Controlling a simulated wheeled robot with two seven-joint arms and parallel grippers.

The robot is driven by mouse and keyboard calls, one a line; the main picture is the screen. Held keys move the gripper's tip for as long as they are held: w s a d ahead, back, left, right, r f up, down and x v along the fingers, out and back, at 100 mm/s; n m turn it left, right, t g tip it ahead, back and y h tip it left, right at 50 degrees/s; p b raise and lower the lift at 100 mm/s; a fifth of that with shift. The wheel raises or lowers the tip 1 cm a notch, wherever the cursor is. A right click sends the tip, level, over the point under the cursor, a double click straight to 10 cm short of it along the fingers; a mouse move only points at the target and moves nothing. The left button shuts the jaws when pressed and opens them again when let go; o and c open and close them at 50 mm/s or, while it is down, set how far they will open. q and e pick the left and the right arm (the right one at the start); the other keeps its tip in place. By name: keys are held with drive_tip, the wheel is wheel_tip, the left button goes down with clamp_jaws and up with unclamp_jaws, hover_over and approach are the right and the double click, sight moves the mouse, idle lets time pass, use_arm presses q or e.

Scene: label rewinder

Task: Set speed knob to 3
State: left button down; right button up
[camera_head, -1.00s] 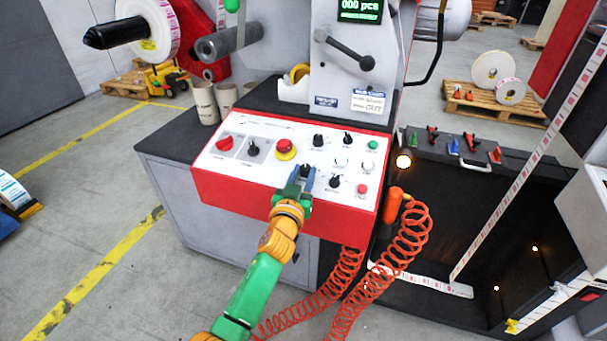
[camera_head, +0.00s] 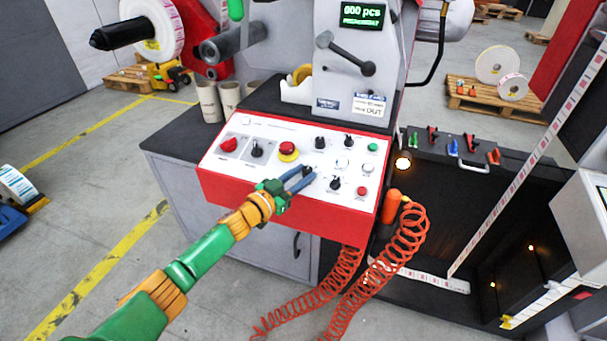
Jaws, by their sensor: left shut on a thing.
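The control panel (camera_head: 225,165) has a white top and a red front. My left gripper (camera_head: 305,176) reaches over its front middle from the lower left. Its blue-grey fingers are closed around a small dark knob, mostly hidden between them, and lie slanted up to the right. Other black knobs stand nearby: one at the right of the fingers (camera_head: 336,183), two farther back (camera_head: 320,142) (camera_head: 348,141) and one at the left (camera_head: 257,149). The labels and scale marks are too small to read, so I cannot tell the knob's setting. My right gripper is out of view.
A red emergency button (camera_head: 288,148), a red switch (camera_head: 228,145), a green button (camera_head: 373,147) and a small red button (camera_head: 361,191) surround the fingers. An orange handle (camera_head: 391,206) with a coiled hose hangs at the panel's right. A lit display (camera_head: 362,16) stands above.

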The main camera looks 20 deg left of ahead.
use_arm(q)
drive_tip(key=shift+w+a+f+m+g+h+b, duration=0.1)
drive_tip(key=shift+m+g+h+b, duration=0.25)
drive_tip(key=shift+m+h+b, duration=0.15)
drive_tip(key=shift+a+f+m+g+h+b, duration=0.1)
drive_tip(key=shift+m+g+h+b, duration=0.3)
drive_tip(key=shift+h, duration=0.2)
drive_tip(key=shift+r+m+g+h+b, duration=0.25)
drive_tip(key=shift+m+h+b, duration=0.15)
drive_tip(key=shift+m+h, duration=0.1)
drive_tip(key=c, duration=0.6)
unclamp_jaws()
drive_tip(key=shift+o, duration=0.2)
drive_tip(key=shift+a, duration=0.15)
drive_tip(key=p+v, duration=0.1)
drive_tip(key=v, duration=0.6)
drive_tip(key=shift+p, duration=0.3)
